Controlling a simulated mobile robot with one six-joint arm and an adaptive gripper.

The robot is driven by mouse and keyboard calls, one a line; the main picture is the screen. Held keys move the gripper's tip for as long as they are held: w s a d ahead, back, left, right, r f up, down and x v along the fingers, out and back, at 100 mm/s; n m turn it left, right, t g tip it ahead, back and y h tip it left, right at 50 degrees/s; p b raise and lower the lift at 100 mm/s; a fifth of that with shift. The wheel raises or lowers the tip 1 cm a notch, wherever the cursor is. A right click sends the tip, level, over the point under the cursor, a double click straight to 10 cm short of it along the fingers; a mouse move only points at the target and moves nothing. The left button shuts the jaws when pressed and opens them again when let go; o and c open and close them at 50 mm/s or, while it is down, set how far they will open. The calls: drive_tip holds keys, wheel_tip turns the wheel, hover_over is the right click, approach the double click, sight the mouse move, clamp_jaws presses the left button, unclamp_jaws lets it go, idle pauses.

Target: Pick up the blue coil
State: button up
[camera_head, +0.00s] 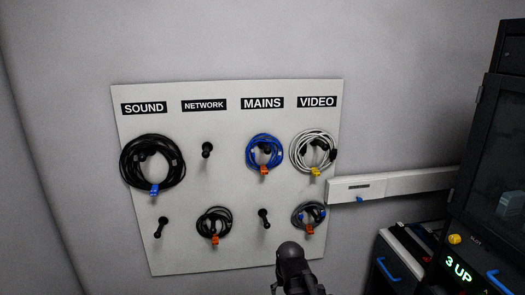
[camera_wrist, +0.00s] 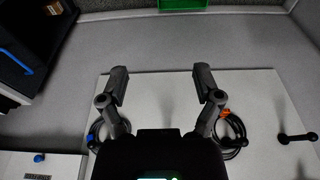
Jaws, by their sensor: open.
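The blue coil (camera_head: 264,150) hangs on a black peg under the MAINS label in the head view, in the upper row of the white board (camera_head: 185,247). It has an orange tag at its bottom. I cannot see it in the wrist view. My gripper (camera_wrist: 160,82) is open and empty in the wrist view, with its two fingers spread apart in front of the lower part of the board. In the head view a dark part of my arm shows at the bottom, below and right of the blue coil; the fingertips are not clear there.
A large black coil (camera_head: 129,176) hangs left and a white coil (camera_head: 297,145) hangs close right of the blue one. Below are a small black coil (camera_head: 204,223), a dark coil (camera_head: 299,211) and a bare peg (camera_head: 264,218). A white rail (camera_head: 410,181) and black equipment stand right.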

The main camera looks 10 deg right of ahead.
drive_tip(key=w+r+t+p, duration=0.5)
drive_tip(key=w+r+p, duration=0.3)
drive_tip(key=w+r, duration=0.55)
drive_tip(key=t+p, duration=0.6)
drive_tip(key=p, duration=0.3)
approach(265, 171)
drive_tip(key=v, duration=0.4)
drive_tip(key=shift+a, duration=0.4)
drive_tip(key=shift+b, duration=0.3)
drive_tip(key=b+x, duration=0.3)
drive_tip(key=x, duration=0.5)
drive_tip(key=shift+w, duration=0.3)
drive_tip(key=shift+d+b+x, duration=0.2)
drive_tip(key=shift+b+x, duration=0.5)
drive_tip(key=shift+x, duration=0.6)
drive_tip(key=shift+d+b+x, duration=0.15)
drive_tip(key=shift+b+x, duration=0.5)
drive_tip(key=shift+x, duration=0.7)
drive_tip(key=shift+s+f, duration=0.1)
drive_tip(key=shift+f, duration=0.05)
